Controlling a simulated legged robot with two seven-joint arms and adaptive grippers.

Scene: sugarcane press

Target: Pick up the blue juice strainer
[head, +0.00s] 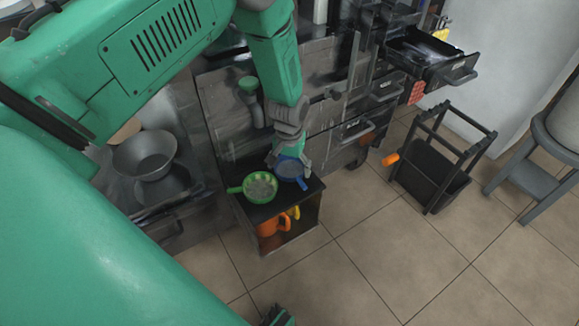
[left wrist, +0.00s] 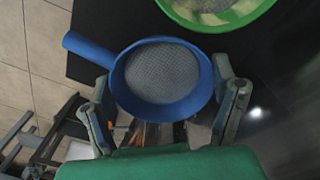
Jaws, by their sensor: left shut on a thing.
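The blue juice strainer (head: 289,168) is at the top of the small dark cabinet in the head view, beside the green strainer (head: 260,187). In the left wrist view the blue strainer (left wrist: 162,77) shows its round mesh bowl, with its handle pointing to the upper left. My left gripper (head: 290,160) reaches down from above and is shut on the blue strainer's rim. In the left wrist view the left gripper's fingers (left wrist: 162,98) are on both sides of the bowl. I cannot tell whether the strainer still touches the cabinet top.
The small cabinet (head: 292,238) has an open front with orange and yellow items inside. A grey bowl (head: 146,153) stands on the counter at the left. A black cart (head: 437,165) and a grey stool (head: 540,170) stand at the right. The tiled floor in front is clear.

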